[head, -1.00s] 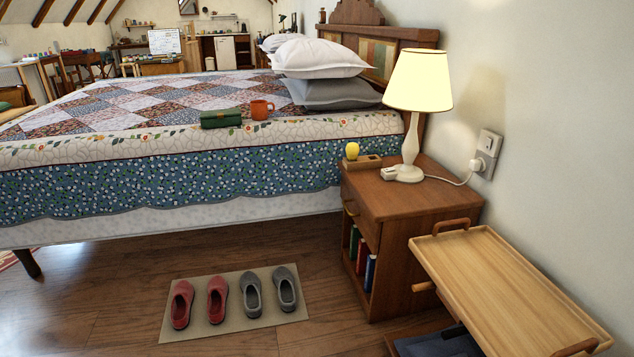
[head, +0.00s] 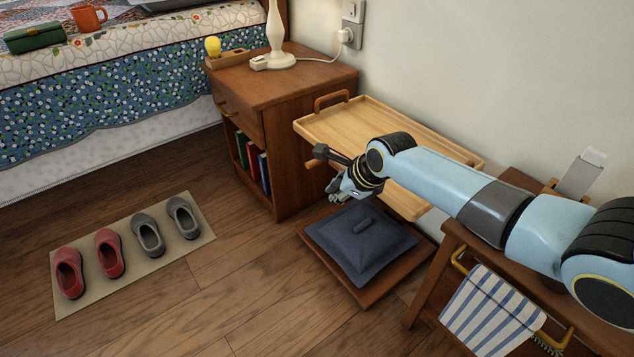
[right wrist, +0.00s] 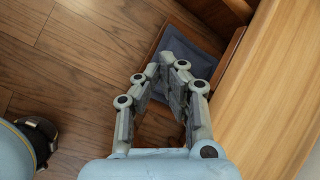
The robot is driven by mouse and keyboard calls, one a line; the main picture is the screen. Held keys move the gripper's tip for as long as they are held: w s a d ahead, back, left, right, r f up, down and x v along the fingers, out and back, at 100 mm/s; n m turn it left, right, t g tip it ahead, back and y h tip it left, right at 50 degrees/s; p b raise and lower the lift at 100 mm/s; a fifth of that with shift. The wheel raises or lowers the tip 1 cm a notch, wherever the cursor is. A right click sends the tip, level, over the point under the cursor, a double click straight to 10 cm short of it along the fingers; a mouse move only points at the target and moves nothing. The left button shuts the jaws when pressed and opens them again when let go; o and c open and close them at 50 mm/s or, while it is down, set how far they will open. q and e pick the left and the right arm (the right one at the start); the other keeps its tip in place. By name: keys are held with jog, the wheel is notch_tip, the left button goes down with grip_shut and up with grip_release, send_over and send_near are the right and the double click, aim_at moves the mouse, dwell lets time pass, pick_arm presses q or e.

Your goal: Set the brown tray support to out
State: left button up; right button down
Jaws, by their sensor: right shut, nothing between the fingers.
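The light wooden tray (head: 345,122) stands out beside the nightstand, against the wall. A short brown piece, seemingly the brown tray support (head: 312,163), shows at its near left edge, partly hidden by my wrist; its position is hard to tell. In the right wrist view a brown strip (right wrist: 231,57) runs along the tray edge; I cannot tell if it is the support. My right gripper (head: 334,190) is shut and empty, pointing down beside the tray's near edge, above the cushion. In the right wrist view its fingers (right wrist: 167,60) are together, apart from the tray. My left gripper is not in view.
A blue cushion (head: 345,250) lies on a low brown board (head: 370,296) under the gripper. The nightstand (head: 300,82) with lamp stands behind left. A brown table (head: 452,240) with a striped towel (head: 488,312) is at right. Open floor lies left, beyond the slippers' mat (head: 160,262).

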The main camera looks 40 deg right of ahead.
jog(key=w+d+r+m+t, duration=0.1)
jog(key=w+d+r+m, duration=0.15)
jog(key=w+m, duration=0.35)
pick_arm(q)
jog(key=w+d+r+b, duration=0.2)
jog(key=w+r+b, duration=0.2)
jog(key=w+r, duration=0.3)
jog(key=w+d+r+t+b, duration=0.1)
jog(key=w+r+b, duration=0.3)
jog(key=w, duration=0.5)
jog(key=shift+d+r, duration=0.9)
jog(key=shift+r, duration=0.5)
pick_arm(e)
jog(key=w+d+f+m, duration=0.1)
jog(key=w+f, duration=0.5)
jog(key=f, duration=0.2)
jog(key=shift+w, duration=0.4)
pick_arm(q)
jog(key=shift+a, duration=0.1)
pick_arm(e)
jog(key=shift+d, duration=0.1)
